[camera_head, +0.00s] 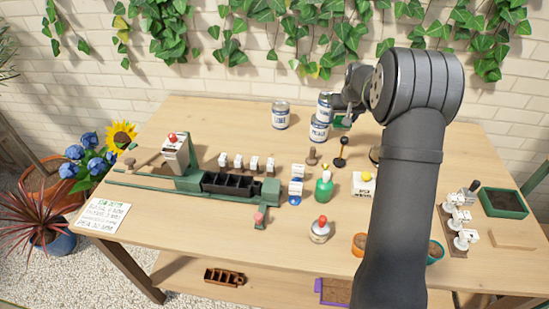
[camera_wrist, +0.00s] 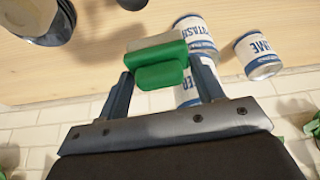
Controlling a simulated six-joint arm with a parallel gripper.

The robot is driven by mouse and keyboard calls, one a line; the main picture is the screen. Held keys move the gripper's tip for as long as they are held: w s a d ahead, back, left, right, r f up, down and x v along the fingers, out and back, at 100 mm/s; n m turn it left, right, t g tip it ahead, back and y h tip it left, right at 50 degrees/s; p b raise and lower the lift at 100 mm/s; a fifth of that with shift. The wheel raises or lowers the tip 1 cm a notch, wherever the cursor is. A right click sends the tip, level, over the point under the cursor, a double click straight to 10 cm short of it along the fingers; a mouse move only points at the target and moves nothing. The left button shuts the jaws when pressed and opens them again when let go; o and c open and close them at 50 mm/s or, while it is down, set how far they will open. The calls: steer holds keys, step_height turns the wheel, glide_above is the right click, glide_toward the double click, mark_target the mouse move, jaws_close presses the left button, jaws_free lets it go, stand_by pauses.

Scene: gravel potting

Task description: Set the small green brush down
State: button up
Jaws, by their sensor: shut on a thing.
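My gripper (camera_wrist: 160,78) is shut on the small green brush (camera_wrist: 160,72), which sits crosswise between the two fingers with a pale strip along its far side. In the head view, my gripper (camera_head: 343,109) is at the back of the table by the labelled tins, and a bit of the green brush (camera_head: 341,121) shows below it. The brush appears to be held above the table (camera_head: 230,125); the exact gap cannot be told. My arm hides part of the table's right side.
White-and-blue tins stand close by: one at the back left (camera_head: 281,115), one in front (camera_head: 319,129) and one behind the gripper (camera_head: 325,104). A black-knobbed tool (camera_head: 341,153) and a brown stamp (camera_head: 312,157) stand nearer. Bare wood lies left of the tins.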

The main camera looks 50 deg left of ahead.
steer(key=s+a+n, duration=0.2)
steer(key=s+n, duration=0.1)
steer(key=s, duration=1.1)
steer(key=shift+g, duration=0.5)
steer(key=s+a+f, duration=0.2)
steer(key=a, duration=0.1)
steer(key=s+a+f, duration=0.2)
steer(key=a+f, duration=0.1)
steer(key=s+a+f, duration=0.2)
steer(key=s+a, duration=0.1)
steer(key=shift+a+f, duration=0.15)
steer(key=shift+a, duration=0.15)
steer(key=shift+f+y, duration=0.3)
steer(key=shift+f, duration=1.65)
steer(key=shift+f, duration=0.15)
steer(key=o, duration=1)
steer(key=v, duration=1.2)
